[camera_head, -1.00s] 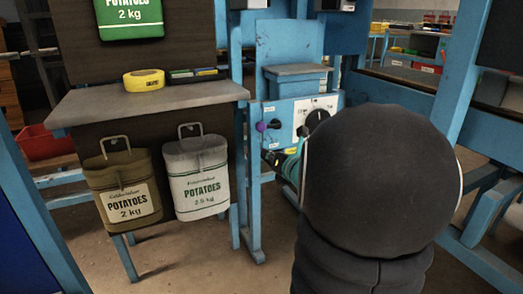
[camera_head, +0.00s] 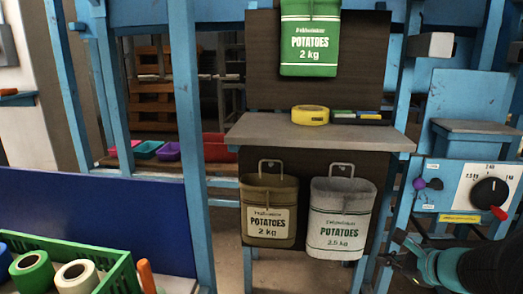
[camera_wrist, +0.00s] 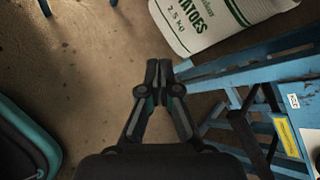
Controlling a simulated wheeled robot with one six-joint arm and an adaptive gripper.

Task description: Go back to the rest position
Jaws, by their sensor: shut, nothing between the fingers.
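My gripper (camera_wrist: 160,82) is shut and empty in the wrist view, its fingertips together above the bare floor. The white 2.5 kg potato sack (camera_wrist: 212,16) shows at the top of that view, apart from the fingers. In the head view my gripper (camera_head: 396,245) is at the lower right, dark and partly cut off by the edge of my arm. It is right of the white sack (camera_head: 340,218), which hangs by a loop next to the brown 2 kg sack (camera_head: 268,212) under the grey shelf.
A blue panel (camera_head: 468,187) with a black dial and knobs stands at the right. A green sack (camera_head: 310,40) hangs above the shelf (camera_head: 300,132), which bears yellow tape (camera_head: 310,115). A green crate (camera_head: 118,272) with rolls is at the lower left. Blue posts stand around.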

